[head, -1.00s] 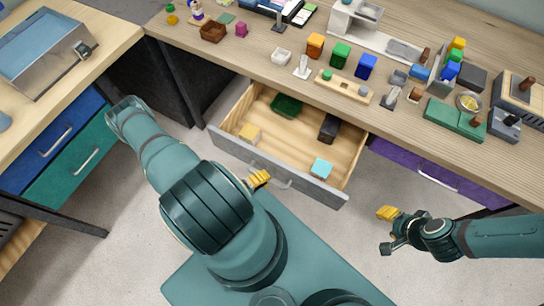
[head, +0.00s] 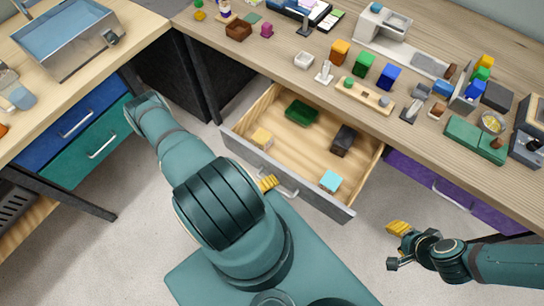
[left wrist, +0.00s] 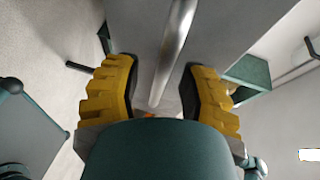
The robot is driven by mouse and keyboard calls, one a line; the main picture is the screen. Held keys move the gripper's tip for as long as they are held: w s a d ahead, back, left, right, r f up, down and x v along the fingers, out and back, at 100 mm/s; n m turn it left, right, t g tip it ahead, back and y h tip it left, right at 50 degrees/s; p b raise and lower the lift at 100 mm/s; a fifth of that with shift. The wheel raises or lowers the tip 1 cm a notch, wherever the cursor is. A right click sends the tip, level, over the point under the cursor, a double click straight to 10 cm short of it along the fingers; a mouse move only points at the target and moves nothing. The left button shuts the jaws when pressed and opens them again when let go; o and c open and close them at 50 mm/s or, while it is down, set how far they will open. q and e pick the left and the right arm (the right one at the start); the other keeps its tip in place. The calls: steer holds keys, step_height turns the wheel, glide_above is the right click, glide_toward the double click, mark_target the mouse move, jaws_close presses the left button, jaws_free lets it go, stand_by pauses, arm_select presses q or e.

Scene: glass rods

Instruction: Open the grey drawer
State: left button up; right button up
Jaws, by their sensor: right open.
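The grey drawer (head: 325,203) stands well out from under the long wooden table, its inside in view. Its metal handle (head: 291,191) is on the front face, partly hidden by my left arm. My left gripper (head: 267,183) is at the handle. In the left wrist view the handle bar (left wrist: 173,50) runs between its two yellow fingers (left wrist: 158,88), with a gap at each side, so the fingers are around it but not closed on it. My right gripper (head: 396,246) is open and empty, above the floor right of the drawer.
The drawer holds a green tray (head: 301,112), a dark block (head: 344,139), a yellowish block (head: 261,138) and a cyan-topped block (head: 330,181). A purple drawer (head: 435,185) is shut at right. Blue (head: 62,140) and teal (head: 80,160) drawers are at left.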

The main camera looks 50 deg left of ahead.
arm_select(q)
steer(key=shift+s, duration=0.1)
steer(key=v, duration=1.2)
stand_by(0.4)
